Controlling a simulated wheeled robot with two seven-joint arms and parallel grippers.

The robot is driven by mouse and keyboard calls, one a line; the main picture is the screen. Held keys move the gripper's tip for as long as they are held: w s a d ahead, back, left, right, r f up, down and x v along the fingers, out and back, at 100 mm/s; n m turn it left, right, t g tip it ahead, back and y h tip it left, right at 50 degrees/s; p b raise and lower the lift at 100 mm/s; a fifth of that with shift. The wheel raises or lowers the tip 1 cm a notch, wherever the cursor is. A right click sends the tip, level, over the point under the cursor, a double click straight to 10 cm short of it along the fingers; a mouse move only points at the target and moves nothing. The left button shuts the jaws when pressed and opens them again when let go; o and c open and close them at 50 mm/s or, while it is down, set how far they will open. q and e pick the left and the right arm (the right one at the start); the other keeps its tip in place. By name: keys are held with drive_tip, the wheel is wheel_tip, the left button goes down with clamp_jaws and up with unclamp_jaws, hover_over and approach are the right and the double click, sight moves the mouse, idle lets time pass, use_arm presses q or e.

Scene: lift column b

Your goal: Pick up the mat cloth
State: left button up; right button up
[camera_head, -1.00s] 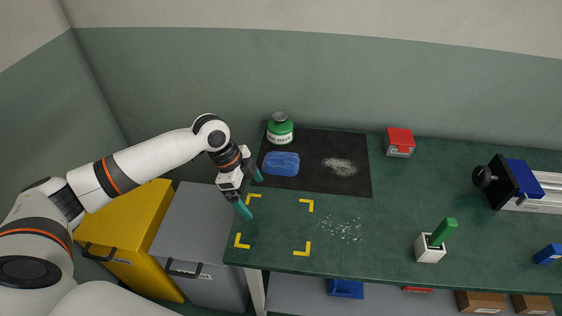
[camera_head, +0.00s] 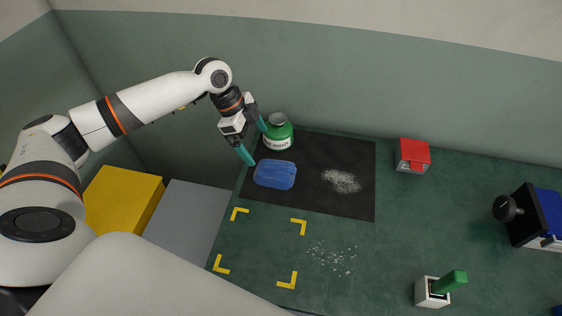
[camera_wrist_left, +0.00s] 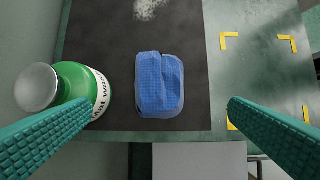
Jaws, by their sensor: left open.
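The mat cloth (camera_head: 275,174) is a folded blue cloth lying on the left part of a black mat (camera_head: 318,200). It also shows in the left wrist view (camera_wrist_left: 159,85), between and beyond the fingers. My left gripper (camera_head: 253,140) is open and empty, above the table's back left corner, just up and left of the cloth. Its teal fingers (camera_wrist_left: 155,135) are wide apart in the wrist view and do not touch the cloth. My right gripper is not in view.
A green mat wash bottle (camera_head: 278,135) stands behind the cloth, close to one finger. White powder (camera_head: 341,181) lies on the mat and white specks (camera_head: 332,258) on the table near yellow corner marks (camera_head: 298,227). A red-topped box (camera_head: 412,156) and a white holder (camera_head: 432,292) stand to the right.

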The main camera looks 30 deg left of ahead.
use_arm(q)
hover_over(273, 168)
drive_tip(key=s+a, duration=0.2)
drive_tip(key=f, duration=0.4)
drive_tip(key=shift+w+a+f, duration=0.2)
drive_tip(key=shift+f, duration=0.1)
drive_tip(key=shift+w+d+f+p, duration=0.25)
drive_tip(key=shift+f+p, duration=0.1)
drive_tip(key=shift+f, duration=0.2)
drive_tip(key=shift+w+p+x, duration=0.15)
drive_tip(key=shift+p+x, duration=0.05)
drive_tip(key=shift+x, duration=1)
drive_tip(key=shift+w+p+x, duration=0.15)
drive_tip(key=shift+x, duration=1)
drive_tip(key=shift+r, duration=0.1)
drive_tip(key=c, duration=1.1)
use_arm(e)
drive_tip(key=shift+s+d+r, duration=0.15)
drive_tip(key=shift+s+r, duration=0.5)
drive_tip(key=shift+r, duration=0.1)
